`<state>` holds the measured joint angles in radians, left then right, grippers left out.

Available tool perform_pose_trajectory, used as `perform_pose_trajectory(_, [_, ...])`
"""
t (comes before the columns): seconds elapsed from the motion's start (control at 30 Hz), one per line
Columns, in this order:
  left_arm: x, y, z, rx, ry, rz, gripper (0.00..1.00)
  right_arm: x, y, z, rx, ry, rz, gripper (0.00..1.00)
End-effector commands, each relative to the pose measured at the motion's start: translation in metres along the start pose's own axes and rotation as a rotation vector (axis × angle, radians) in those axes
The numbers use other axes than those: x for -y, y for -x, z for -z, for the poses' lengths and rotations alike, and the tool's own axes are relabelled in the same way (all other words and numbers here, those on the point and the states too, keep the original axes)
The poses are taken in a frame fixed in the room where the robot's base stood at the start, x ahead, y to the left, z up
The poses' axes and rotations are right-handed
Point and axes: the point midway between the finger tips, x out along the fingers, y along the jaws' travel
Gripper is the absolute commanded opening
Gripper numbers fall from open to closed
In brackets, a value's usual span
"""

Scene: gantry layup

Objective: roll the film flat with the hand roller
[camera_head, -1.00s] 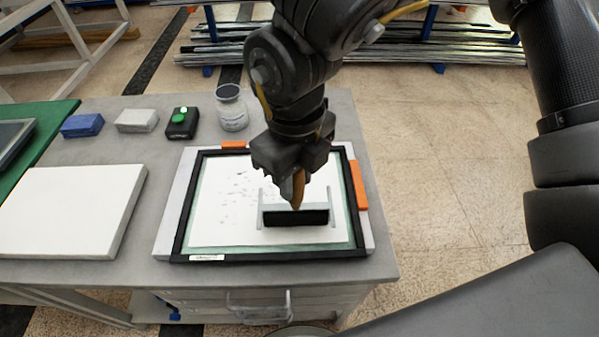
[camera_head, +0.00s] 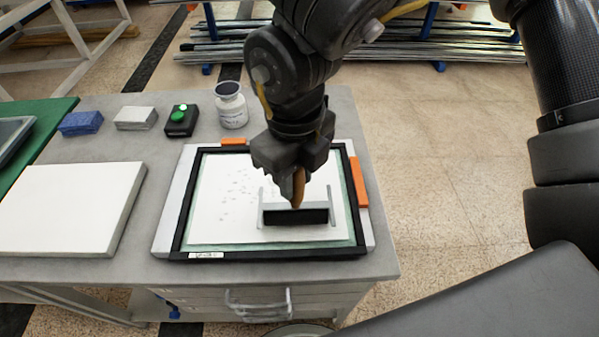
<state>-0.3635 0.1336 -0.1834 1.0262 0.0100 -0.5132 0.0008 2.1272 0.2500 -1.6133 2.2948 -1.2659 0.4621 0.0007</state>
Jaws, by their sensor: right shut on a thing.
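The white film (camera_head: 222,222) lies inside a black-rimmed frame (camera_head: 176,222) on the grey table. Small dark specks or bubbles show on its left and upper-left part. The hand roller (camera_head: 296,217) has a black cylinder, a grey bracket and an orange-brown handle. It is on or just above the right part of the film; contact cannot be made out. My right gripper (camera_head: 297,178) points down from above and is shut on the roller's handle. The arm and gripper hide the film's upper middle. My left gripper is not in view.
Orange clamps (camera_head: 359,182) sit at the frame's right and top edges. A white slab (camera_head: 65,208) lies to the left. A blue block (camera_head: 81,123), a pale block (camera_head: 136,118), a green-button box (camera_head: 181,121) and a jar (camera_head: 231,106) stand behind. Open floor lies right.

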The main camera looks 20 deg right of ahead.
Motion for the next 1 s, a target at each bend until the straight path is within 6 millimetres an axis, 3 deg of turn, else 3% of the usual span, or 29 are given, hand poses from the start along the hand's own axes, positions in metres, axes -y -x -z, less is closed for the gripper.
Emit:
perform_pose_trajectory(0.77, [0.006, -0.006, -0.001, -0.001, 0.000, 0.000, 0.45, 0.000, -0.007, -0.001, 0.001, 0.000, 0.000, 0.07])
perform_pose_trajectory(1.0, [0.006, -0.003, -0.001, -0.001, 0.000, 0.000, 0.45, 0.010, -0.006, -0.011, 0.000, -0.003, -0.002, 0.07])
